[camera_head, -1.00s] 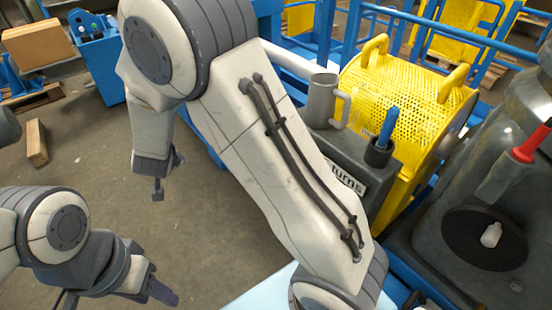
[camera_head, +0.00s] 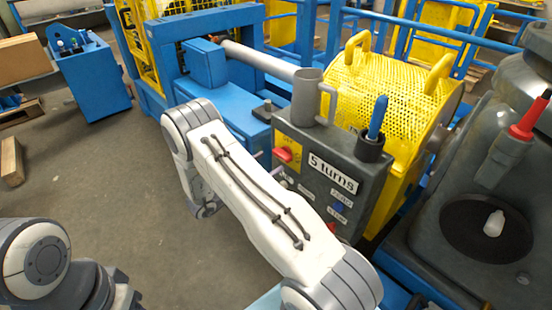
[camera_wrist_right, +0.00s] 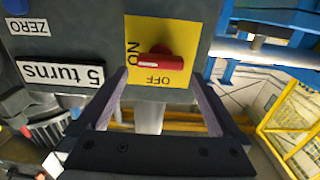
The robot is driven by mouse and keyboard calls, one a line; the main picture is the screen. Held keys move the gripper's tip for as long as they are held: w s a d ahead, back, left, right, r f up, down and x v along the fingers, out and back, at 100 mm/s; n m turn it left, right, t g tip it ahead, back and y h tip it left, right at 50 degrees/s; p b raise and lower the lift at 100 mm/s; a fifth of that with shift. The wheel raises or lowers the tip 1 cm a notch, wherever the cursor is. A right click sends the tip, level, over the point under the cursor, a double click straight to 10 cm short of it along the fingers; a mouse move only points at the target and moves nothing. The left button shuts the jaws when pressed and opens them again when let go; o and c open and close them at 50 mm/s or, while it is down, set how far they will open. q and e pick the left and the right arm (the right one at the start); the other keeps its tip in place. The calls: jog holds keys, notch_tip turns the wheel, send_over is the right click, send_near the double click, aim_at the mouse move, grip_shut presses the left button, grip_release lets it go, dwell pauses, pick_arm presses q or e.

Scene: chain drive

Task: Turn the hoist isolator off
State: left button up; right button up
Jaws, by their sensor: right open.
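The hoist isolator is a red handle (camera_wrist_right: 160,62) on a yellow plate (camera_wrist_right: 135,85), on the dark grey control box. In the right wrist view, the panel is upside down. The handle lies level there, with its left end beside ON and the word OFF below it. The red handle also shows in the head view (camera_head: 284,154). My right gripper (camera_wrist_right: 160,80) is open and empty, its fingers apart below the handle's two sides, not closed on it. In the head view my arm hides most of this gripper. My left gripper (camera_head: 127,300) shows partly at the bottom left.
The box carries a "5 turns" label (camera_head: 333,174), a ZERO label and a blue button (camera_head: 337,207). A grey mug (camera_head: 306,97) and a holder with a blue-handled tool (camera_head: 377,118) stand on top. A yellow perforated drum guard (camera_head: 400,90) is behind it.

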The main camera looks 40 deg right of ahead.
aim_at(279, 157)
jog(key=shift+w+d, duration=0.2)
jog(key=shift+d, duration=1.9)
jog(key=c, duration=1.1)
jog(key=shift+o, duration=0.2)
